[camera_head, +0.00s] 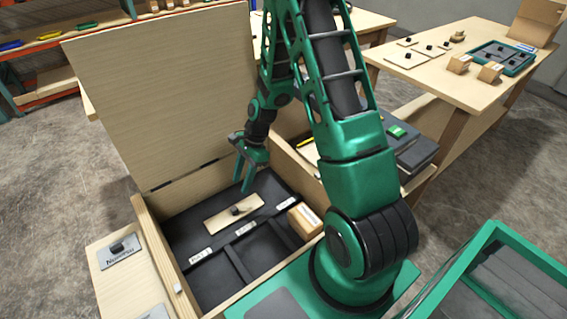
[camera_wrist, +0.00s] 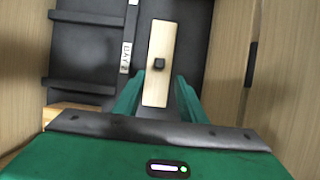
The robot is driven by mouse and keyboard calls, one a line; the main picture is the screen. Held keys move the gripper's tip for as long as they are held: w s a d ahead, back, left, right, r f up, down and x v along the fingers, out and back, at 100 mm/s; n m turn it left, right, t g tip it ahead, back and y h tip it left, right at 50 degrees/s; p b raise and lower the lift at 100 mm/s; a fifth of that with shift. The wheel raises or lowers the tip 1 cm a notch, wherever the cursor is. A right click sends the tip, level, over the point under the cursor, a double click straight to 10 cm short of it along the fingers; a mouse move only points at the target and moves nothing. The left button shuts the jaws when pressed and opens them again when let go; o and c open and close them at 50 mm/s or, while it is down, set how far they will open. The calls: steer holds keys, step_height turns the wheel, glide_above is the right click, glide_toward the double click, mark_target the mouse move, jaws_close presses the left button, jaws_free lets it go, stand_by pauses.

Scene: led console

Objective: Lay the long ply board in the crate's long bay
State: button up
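The long ply board (camera_head: 228,215) is a pale strip with a black knob on top. It appears to lie flat in the dark long bay (camera_head: 180,228) along the lid side of the wooden crate (camera_head: 158,252). In the wrist view, the board (camera_wrist: 160,38) sits beside the labelled divider, with a dark floor strip on its right. My gripper (camera_head: 247,172) is open and empty, above the long bay. In the wrist view, its fingers (camera_wrist: 157,95) appear on either side of the board's near end. I cannot tell how far above the floor they are.
The crate's lid (camera_head: 160,90) stands raised behind it. A small wooden block (camera_head: 305,220) sits in the right end of the crate; smaller bays in front look empty. A Novatsu plate (camera_head: 118,251) lies left. A green bin (camera_head: 510,280) stands right.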

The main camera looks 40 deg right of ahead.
steer(key=s+d+r+n+h, duration=0.25)
steer(key=s+d+r, duration=0.25)
steer(key=r, duration=0.4)
steer(key=s+d+r+n+h, duration=0.1)
steer(key=s+d+r+n, duration=0.4)
steer(key=r, duration=0.4)
steer(key=s+d+r+n, duration=0.1)
steer(key=s+r+n, duration=0.1)
steer(key=s+r, duration=0.3)
steer(key=s+d+r+n, duration=0.1)
steer(key=s+r, duration=0.4)
steer(key=s, duration=0.8)
steer(key=shift+s+d+n+h, duration=0.2)
steer(key=shift+d+n+h, duration=0.2)
steer(key=shift+n, duration=0.15)
